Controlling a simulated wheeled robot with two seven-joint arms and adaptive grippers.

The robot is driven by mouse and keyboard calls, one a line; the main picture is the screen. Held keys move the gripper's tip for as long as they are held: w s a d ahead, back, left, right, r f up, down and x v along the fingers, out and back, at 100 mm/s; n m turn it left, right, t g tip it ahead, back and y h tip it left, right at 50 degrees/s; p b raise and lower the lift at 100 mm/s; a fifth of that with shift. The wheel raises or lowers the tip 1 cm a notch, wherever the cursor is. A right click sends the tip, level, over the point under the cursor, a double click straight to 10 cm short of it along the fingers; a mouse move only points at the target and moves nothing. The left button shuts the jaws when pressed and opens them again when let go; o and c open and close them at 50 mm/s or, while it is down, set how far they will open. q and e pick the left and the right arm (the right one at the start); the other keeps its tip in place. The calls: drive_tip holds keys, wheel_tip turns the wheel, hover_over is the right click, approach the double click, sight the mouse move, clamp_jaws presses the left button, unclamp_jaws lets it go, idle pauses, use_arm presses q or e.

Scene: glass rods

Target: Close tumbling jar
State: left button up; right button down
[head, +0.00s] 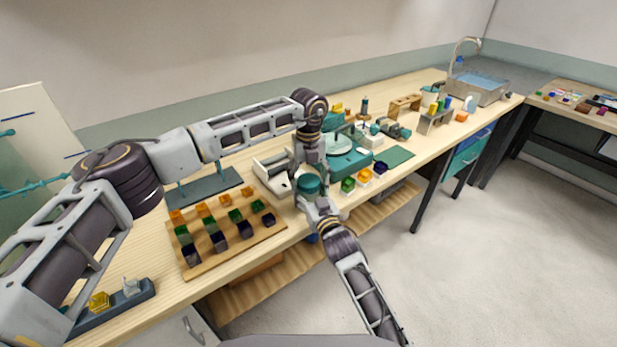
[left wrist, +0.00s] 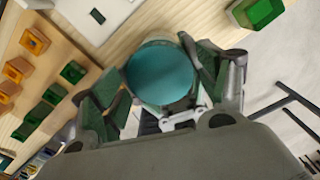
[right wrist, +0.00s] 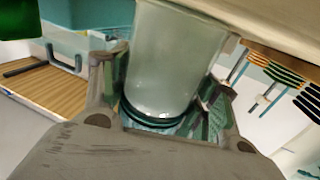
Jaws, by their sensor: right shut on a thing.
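The tumbling jar is a pale, translucent cylinder (right wrist: 177,55) in the right wrist view, with dark rings at the lower end in that picture. Its round teal lid (head: 308,183) shows in the head view at the bench's front edge, and from above in the left wrist view (left wrist: 161,73). My right gripper (right wrist: 165,88) is shut on the jar's body, reaching it from the front in the head view (head: 318,203). My left gripper (left wrist: 152,68) is over the lid, fingers spread on both sides of it. Finger contact with the lid is unclear.
A wooden board (head: 222,248) with several coloured blocks lies left of the jar. A white device (head: 272,172) stands close behind it. A teal machine (head: 345,160) and several small blocks (head: 364,177) are to the right. Open floor lies in front.

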use_arm(q)
drive_tip(key=c, duration=0.8)
drive_tip(key=m, duration=0.3)
drive_tip(key=shift+m, duration=0.4)
drive_tip(key=m, duration=1.6)
drive_tip(key=shift+f, duration=0.1)
drive_tip(key=o, duration=1.1)
